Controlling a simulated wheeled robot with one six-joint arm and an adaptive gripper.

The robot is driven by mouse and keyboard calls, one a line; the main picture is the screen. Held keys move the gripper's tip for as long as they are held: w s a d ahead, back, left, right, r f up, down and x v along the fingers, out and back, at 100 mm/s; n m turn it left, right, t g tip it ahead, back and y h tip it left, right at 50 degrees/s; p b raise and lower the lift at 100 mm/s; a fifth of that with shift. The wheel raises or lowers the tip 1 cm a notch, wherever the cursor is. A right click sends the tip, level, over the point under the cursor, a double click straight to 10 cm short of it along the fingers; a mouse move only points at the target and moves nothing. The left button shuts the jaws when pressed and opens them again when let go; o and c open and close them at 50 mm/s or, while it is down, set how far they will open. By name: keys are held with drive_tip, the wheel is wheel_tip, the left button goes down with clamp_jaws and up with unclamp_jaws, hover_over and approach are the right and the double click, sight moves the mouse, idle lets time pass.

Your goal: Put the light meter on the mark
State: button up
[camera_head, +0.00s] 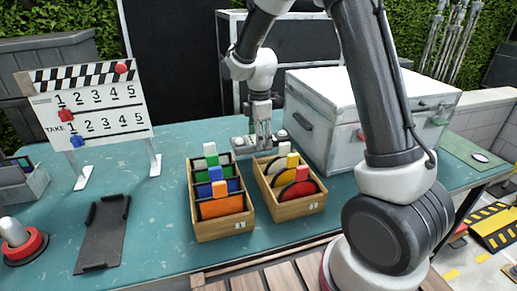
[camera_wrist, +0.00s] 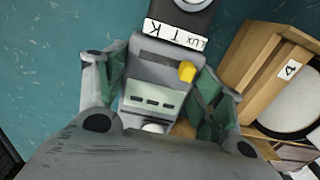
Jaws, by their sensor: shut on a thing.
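The light meter (camera_wrist: 160,73) is a grey device with a label reading LUX, a yellow knob and a dark end with a pale round part. It lies between the two green-padded fingers of my gripper (camera_wrist: 160,92) in the wrist view, and the gripper is shut on it. In the head view my gripper (camera_head: 260,139) points down behind the two wooden boxes, and only small grey parts of the meter show around its fingers. A green pad with a white oval (camera_head: 480,157) lies at the far right; I cannot tell whether it is the mark.
Two wooden card boxes (camera_head: 224,231) (camera_head: 300,208) stand just in front of my gripper. A large white case (camera_head: 325,140) stands to its right. A clapperboard (camera_head: 95,105), a black holder (camera_head: 100,235) and a red button (camera_head: 22,245) are at the left.

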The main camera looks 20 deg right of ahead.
drive_tip(key=shift+f, duration=1.95)
drive_tip(key=shift+f, duration=0.15)
drive_tip(key=o, duration=1.4)
